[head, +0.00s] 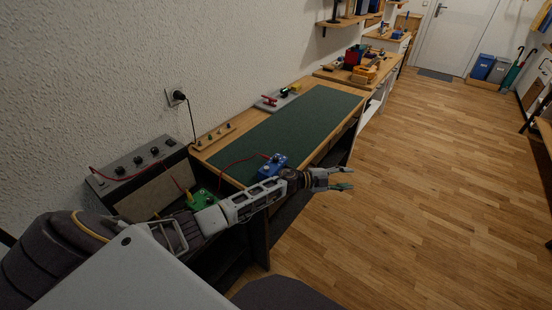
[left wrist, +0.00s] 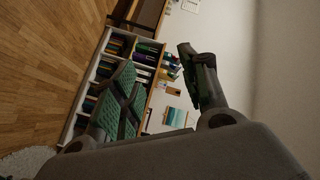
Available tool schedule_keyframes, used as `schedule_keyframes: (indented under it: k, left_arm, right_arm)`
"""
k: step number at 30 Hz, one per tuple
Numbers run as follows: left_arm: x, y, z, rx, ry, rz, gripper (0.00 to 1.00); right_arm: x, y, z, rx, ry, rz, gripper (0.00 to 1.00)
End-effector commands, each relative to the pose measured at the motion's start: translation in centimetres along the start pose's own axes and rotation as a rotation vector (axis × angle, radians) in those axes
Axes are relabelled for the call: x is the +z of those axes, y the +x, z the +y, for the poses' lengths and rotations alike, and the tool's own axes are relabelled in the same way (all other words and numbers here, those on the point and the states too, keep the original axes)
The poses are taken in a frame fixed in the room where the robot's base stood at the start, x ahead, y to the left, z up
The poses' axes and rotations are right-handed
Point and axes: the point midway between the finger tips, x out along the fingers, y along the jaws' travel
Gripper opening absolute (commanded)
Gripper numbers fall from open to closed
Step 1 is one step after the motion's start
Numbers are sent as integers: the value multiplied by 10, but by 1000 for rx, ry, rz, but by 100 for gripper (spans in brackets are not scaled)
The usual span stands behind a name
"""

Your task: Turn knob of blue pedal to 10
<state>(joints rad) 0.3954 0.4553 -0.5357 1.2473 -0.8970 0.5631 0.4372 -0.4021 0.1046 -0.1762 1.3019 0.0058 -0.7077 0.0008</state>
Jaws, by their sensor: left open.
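The blue pedal (head: 273,166) sits at the near end of the table, beside my left forearm and partly hidden by it. Small pale knobs show on its top, but their settings are too small to read. A red cable runs to it. My left gripper (head: 345,179) is open and empty, to the right of the pedal and past the table's front edge, over the floor. In the left wrist view its fingers (left wrist: 165,95) are spread with nothing between them; the pedal is not in that view. My right gripper is in neither view.
A green pedal (head: 202,199) stands left of the blue one, wired to an amplifier (head: 136,166). A green mat (head: 300,124) covers the table (head: 205,152). A small rack (head: 214,136) and a red-and-grey device (head: 271,101) stand along the wall. The floor at right is clear.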

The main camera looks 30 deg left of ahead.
Motion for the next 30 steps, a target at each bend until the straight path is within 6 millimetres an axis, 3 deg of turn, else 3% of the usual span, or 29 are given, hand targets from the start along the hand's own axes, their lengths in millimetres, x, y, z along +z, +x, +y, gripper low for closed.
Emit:
schedule_keyframes:
  k: [6, 14, 23, 30]
  left_arm:
    - [-26, 4, -23, 151, 162, 129, 44]
    - [-40, -7, -38, 374, 330, 220, 44]
    - [-32, -42, -56, 665, 489, 228, 44]
    - [-13, -86, -80, 908, 576, 156, 44]
  right_arm:
    - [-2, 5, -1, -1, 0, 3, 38]
    - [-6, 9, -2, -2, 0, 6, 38]
    - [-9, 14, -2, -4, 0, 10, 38]
    - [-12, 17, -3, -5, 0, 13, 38]
